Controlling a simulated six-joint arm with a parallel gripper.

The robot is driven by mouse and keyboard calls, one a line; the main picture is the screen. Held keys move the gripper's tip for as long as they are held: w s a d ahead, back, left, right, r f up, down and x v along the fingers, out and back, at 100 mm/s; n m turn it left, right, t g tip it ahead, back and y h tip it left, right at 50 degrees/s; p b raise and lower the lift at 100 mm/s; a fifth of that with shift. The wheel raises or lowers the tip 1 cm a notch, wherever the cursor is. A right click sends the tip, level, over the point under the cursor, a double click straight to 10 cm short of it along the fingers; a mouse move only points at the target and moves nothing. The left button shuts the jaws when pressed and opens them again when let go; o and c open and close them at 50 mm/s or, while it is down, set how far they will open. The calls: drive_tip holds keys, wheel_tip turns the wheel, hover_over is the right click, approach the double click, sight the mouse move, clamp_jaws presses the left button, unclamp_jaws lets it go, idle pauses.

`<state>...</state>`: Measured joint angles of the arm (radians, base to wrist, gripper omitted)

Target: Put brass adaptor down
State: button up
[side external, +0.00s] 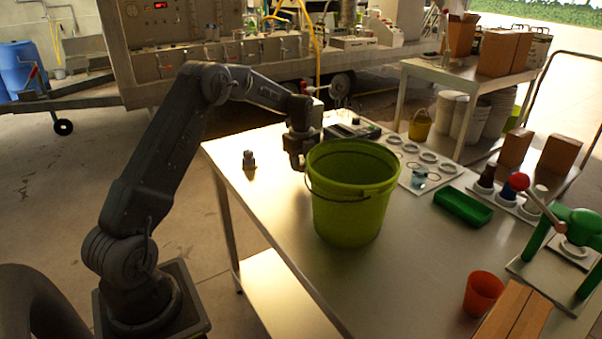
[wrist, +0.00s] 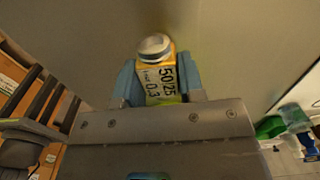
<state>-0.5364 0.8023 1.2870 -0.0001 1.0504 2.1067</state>
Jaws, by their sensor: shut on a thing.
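My gripper (side external: 297,165) hangs low over the back left of the metal table, just left of the green bucket's rim. In the wrist view its blue fingers (wrist: 158,85) are shut on the brass adaptor (wrist: 160,82). In the side view the adaptor is not clear, being hidden by the gripper or too dark. I cannot tell whether it touches the table.
A large green bucket (side external: 347,215) stands close to the right of my gripper. A small grey fitting (side external: 249,160) stands near the left edge.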

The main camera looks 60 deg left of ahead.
sight(301, 180)
drive_tip(key=shift+f, duration=1.85)
drive_tip(key=o, duration=1)
drive_tip(key=shift+f, duration=0.15)
